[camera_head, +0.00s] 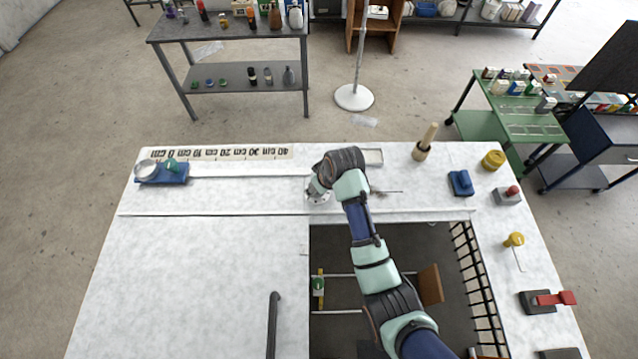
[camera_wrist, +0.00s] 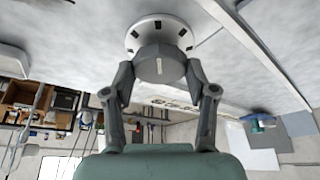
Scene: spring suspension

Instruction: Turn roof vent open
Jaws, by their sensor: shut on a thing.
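The roof vent (camera_wrist: 158,22) is a round white disc with several dark slots around its rim, set on a pale surface in the wrist view. Its grey central knob (camera_wrist: 160,68) carries a short light mark that points nearly straight up the picture. My gripper (camera_wrist: 159,78) has one finger on each side of the knob and is shut on it. In the head view my gripper (camera_head: 318,188) is at the far middle of the pale worktop, and only a little of the white vent (camera_head: 318,199) shows beside it. The rest is hidden by my arm.
Near the vent are a scale strip (camera_head: 218,153), a blue block with a ring and green knob (camera_head: 172,174), and a wooden-handled item (camera_head: 424,145). A rectangular opening (camera_head: 335,245) lies in front. Several fixtures line the right side.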

